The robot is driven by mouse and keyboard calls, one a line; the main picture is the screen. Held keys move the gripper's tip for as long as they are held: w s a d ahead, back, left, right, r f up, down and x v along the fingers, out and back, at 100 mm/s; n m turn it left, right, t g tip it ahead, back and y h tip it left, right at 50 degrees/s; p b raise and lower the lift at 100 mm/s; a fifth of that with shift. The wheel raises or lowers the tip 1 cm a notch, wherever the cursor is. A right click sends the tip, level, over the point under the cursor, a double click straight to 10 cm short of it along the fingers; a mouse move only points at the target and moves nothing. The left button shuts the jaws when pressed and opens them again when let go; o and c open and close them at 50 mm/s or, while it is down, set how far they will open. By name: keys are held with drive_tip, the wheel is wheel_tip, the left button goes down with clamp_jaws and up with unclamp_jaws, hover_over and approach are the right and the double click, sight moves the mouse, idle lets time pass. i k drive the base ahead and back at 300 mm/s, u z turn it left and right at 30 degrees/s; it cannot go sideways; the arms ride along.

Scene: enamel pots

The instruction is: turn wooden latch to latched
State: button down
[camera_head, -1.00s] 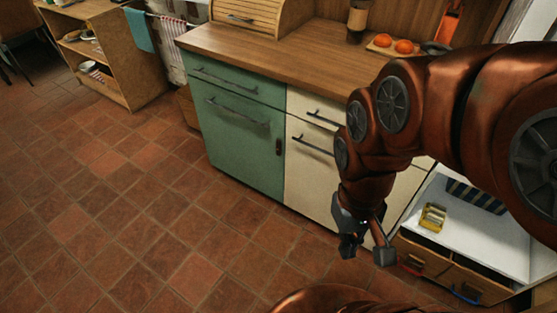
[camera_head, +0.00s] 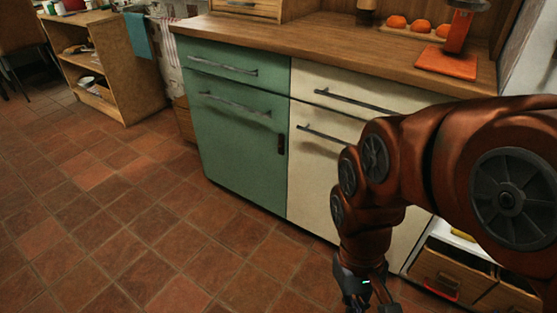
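A small dark upright piece, which looks like the wooden latch (camera_head: 281,144), sits at the right edge of the green cabinet door (camera_head: 238,150), beside the seam with the cream cabinet. It stands upright; its fine detail is too small to tell. My gripper (camera_head: 373,304) hangs low at the bottom edge of the picture, to the right of the latch and well apart from it. Its fingers are apart with nothing seen between them, and their tips are partly cut off by the frame.
The cream cabinet (camera_head: 315,173) stands right of the green door, partly behind my arm. The wooden counter (camera_head: 290,50) above holds oranges (camera_head: 397,22) and a red-orange stand (camera_head: 447,62). Wooden drawers (camera_head: 470,275) are low at right. A wooden shelf (camera_head: 120,75) stands at left. The tiled floor (camera_head: 130,210) is clear.

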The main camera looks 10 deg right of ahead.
sight(281, 137)
drive_tip(key=z, duration=0.05)
drive_tip(key=k, duration=0.55)
drive_tip(key=u, duration=0.95)
drive_tip(key=i, duration=0.9)
drive_tip(key=u, duration=0.5)
